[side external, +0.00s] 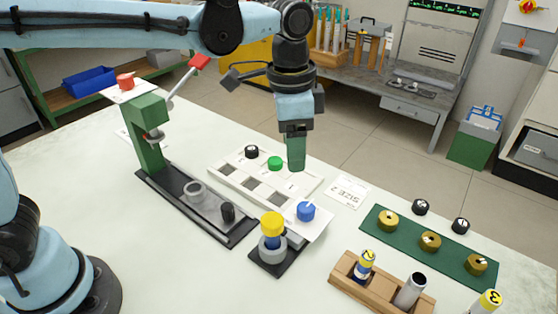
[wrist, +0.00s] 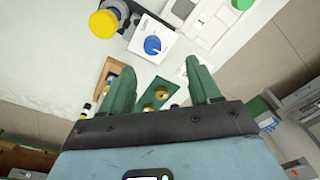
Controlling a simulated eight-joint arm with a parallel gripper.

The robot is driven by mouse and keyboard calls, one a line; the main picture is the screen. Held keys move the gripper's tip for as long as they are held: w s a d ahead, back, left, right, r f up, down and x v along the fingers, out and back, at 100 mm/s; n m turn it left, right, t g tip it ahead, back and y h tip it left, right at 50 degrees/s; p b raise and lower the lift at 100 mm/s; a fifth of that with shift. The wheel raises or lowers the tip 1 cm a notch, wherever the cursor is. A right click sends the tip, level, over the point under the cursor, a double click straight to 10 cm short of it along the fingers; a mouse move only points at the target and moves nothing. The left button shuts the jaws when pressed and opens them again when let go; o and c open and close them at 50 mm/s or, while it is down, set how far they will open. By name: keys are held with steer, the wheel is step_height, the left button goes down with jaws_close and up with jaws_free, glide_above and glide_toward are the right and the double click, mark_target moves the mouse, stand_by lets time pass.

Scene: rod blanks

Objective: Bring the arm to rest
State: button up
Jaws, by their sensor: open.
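My gripper (side external: 295,166) has green fingers. In the side view it hangs pointing down over the right back part of the white tray (side external: 264,199), with the fingers seen edge-on. In the wrist view my gripper (wrist: 162,82) shows two fingers spread apart with nothing held between them. Its exact height above the tray is hard to tell. My arm reaches in from the left, across the top of the side view.
A green press (side external: 150,145) with a red-tipped lever stands left of the tray. A yellow-topped piece (side external: 271,223) stands upright in front. A blue knob (side external: 306,211), a green mat (side external: 410,240) with brass pieces and a wooden rack (side external: 345,278) lie right. The front left table is clear.

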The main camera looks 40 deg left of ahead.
steer(key=s+a+f+n+t, duration=0.1)
steer(key=s+a+n+t, duration=0.2)
steer(key=a, duration=0.5)
steer(key=s+a+f+n+t, duration=0.2)
steer(key=s+a+n, duration=0.4)
steer(key=a, duration=0.3)
steer(key=shift+s+f+n+t, duration=0.2)
steer(key=shift+f+n+t, duration=0.1)
steer(key=shift+t, duration=0.4)
